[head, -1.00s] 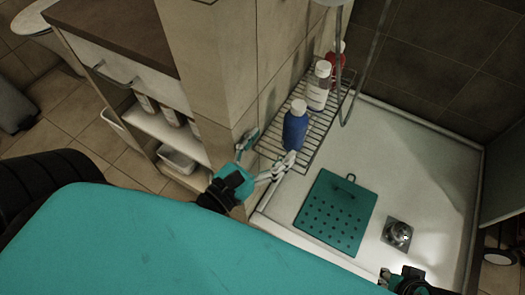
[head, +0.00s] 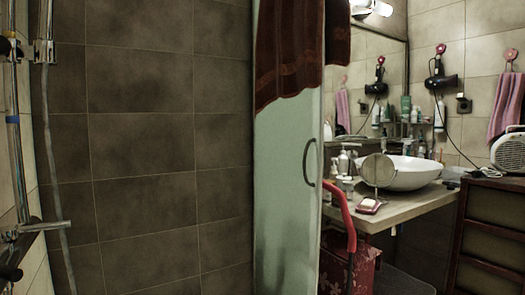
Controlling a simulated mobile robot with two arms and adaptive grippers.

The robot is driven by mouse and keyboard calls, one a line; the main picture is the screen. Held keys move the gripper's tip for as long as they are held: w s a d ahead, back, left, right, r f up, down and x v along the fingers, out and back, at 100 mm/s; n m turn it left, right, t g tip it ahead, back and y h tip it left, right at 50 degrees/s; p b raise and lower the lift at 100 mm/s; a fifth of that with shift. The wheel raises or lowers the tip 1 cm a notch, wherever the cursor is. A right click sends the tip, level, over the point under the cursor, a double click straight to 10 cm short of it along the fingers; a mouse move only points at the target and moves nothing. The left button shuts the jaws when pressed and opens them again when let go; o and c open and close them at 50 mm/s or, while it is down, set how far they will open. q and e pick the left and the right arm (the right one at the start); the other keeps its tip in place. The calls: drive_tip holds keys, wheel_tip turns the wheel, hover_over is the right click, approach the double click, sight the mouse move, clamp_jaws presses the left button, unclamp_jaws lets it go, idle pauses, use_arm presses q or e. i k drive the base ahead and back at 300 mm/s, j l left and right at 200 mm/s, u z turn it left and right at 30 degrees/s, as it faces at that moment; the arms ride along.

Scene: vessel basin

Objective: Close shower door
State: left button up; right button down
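The shower door (head: 283,190) is a pale, frosted glass panel standing upright in the middle of the head view. A dark curved handle (head: 308,162) is on its right part. A dark red towel (head: 288,55) hangs over its top and hides the upper glass. The lower end of the door is cut off by the picture's edge. The door stands between the tiled shower wall on the left and the washbasin area on the right. Neither of my grippers is in view now.
A shower hose and rail (head: 42,50) run along the left wall. Right of the door are a red trolley or bag (head: 350,268) with a raised red handle, a counter with a white basin (head: 410,172), and a dark cabinet (head: 490,235).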

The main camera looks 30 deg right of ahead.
sight(291, 158)
drive_tip(key=z, duration=1.25)
